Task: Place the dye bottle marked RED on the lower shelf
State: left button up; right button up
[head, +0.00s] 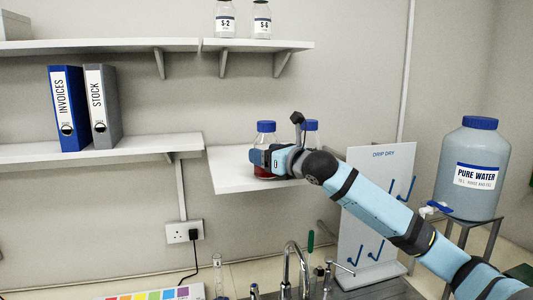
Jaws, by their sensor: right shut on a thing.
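A clear bottle with a blue cap (266,127) and red liquid at its base is at the front of the lower shelf's right section (228,178). Its label is hidden behind my gripper. My right gripper (263,158) is shut on this bottle, around its middle. The bottle is upright; I cannot tell whether its base touches the shelf or hovers just over it. A second blue-capped bottle (309,128) stands to the right, mostly hidden by my right arm. My left gripper is not in view.
Bottles S-2 (225,22) and S-6 (261,22) stand on the upper shelf (120,46). Blue (67,120) and grey (102,105) binders are on the left shelf. The drip-dry board (380,170) and pure water tank (468,170) are at right. A tap (293,262) is below.

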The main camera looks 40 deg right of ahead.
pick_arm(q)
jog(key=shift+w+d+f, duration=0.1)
pick_arm(e)
jog(key=shift+f, duration=0.1)
jog(key=o, duration=1.5)
jog(key=shift+o, duration=1.1)
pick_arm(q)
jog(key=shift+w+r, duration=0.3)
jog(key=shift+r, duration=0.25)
pick_arm(e)
jog(key=shift+s+b, duration=0.35)
jog(key=shift+s, duration=0.05)
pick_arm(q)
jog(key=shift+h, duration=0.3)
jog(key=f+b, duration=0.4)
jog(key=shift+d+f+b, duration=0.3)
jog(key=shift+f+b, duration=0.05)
pick_arm(e)
jog(key=s, duration=1.1)
jog(key=shift+s, duration=0.15)
